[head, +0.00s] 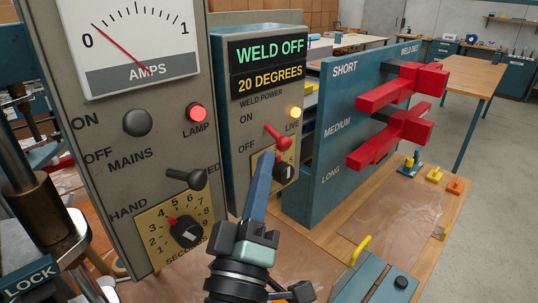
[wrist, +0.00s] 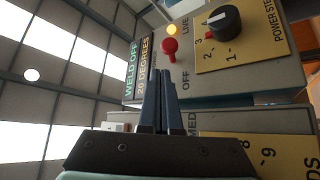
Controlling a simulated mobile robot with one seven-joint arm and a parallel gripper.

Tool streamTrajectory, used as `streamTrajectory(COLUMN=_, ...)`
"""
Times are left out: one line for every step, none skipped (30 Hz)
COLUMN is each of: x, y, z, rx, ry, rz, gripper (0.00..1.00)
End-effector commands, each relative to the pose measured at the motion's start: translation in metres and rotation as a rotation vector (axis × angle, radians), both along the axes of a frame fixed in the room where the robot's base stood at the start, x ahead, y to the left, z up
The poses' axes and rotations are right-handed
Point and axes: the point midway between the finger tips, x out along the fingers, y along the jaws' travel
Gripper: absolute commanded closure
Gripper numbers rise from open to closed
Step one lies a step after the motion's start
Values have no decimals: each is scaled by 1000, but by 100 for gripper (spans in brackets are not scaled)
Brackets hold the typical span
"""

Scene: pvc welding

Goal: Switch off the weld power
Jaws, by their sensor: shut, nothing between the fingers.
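The weld power switch (head: 277,136) is a red toggle on the grey panel under the "WELD POWER" label. Its tip points up and to the left, between the ON and OFF labels. It also shows in the wrist view (wrist: 169,48), just beyond the fingertips. The yellow LIVE lamp (head: 296,113) beside it looks lit. The display (head: 268,65) reads "WELD OFF" and "20 DEGREES". My gripper (head: 267,158) is shut and empty, its blue fingers just below the toggle in the head view. I cannot tell if they touch the panel.
The black power step dial (head: 284,173) is close beside the fingertips, partly hidden by them. The mains panel (head: 150,90) with a lit red lamp (head: 195,113) and a black lever (head: 187,179) stands at left. The blue board (head: 345,125) with red clamps (head: 393,135) stands at right.

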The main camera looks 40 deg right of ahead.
Motion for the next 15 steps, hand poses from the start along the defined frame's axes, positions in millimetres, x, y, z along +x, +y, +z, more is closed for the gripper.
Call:
streamTrajectory(x=-6, y=10, z=-12, rx=1, ry=2, rz=5, gripper=100)
streamTrajectory(x=-10, y=15, z=-15, rx=1, ry=2, rz=5, gripper=100)
streamTrajectory(x=-15, y=21, z=-19, rx=1, ry=1, rz=3, gripper=100)
streamTrajectory(x=-18, y=25, z=-22, rx=1, ry=2, rz=4, gripper=100)
streamTrajectory(x=-21, y=30, z=-24, rx=2, ry=2, rz=3, gripper=100)
streamTrajectory(x=-25, y=35, z=-27, rx=1, ry=2, rz=4, gripper=100)
streamTrajectory(x=-28, y=38, z=-29, rx=2, ry=1, rz=4, gripper=100)
streamTrajectory(x=-31, y=41, z=-30, rx=3, ry=1, rz=2, gripper=100)
streamTrajectory(x=-34, y=45, z=-32, rx=1, ry=2, rz=2, gripper=100)
streamTrajectory(x=-35, y=47, z=-33, rx=1, ry=2, rz=2, gripper=100)
streamTrajectory(x=-37, y=49, z=-34, rx=2, ry=1, rz=1, gripper=100)
streamTrajectory(x=-39, y=51, z=-35, rx=2, ry=1, rz=1, gripper=100)
streamTrajectory(x=-40, y=52, z=-35, rx=2, ry=1, rz=0, gripper=100)
streamTrajectory(x=-41, y=53, z=-35, rx=1, ry=1, rz=0, gripper=100)
streamTrajectory(x=-42, y=54, z=-35, rx=1, ry=1, rz=0, gripper=100)
